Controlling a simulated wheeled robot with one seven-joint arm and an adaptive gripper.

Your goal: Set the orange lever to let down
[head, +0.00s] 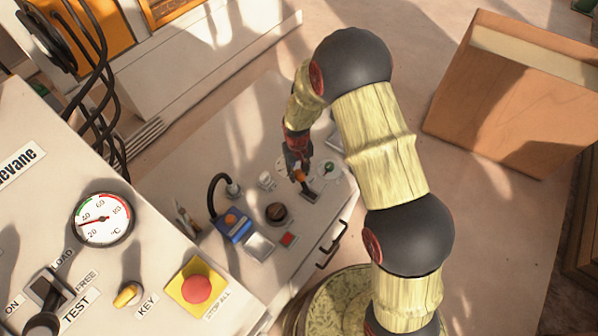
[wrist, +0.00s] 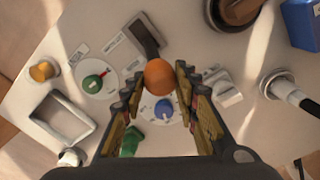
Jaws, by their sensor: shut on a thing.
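The orange lever's round knob (wrist: 160,77) sits between the fingertips of my gripper (wrist: 160,84), which is shut on it. In the head view the orange knob (head: 299,175) shows just under my gripper (head: 298,168), above the panel. A dark slotted plate with a pale label (wrist: 143,36) lies just beyond the knob in the wrist view. The label's wording is too small to read, so I cannot tell which position the lever is at.
A blue dial (wrist: 164,110) lies below the fingers; a green knob (wrist: 93,83) is left of them. A dark round knob (head: 277,212), a blue box (head: 235,224) and a red button (head: 288,239) share the panel. A large wooden box (head: 505,100) stands at right.

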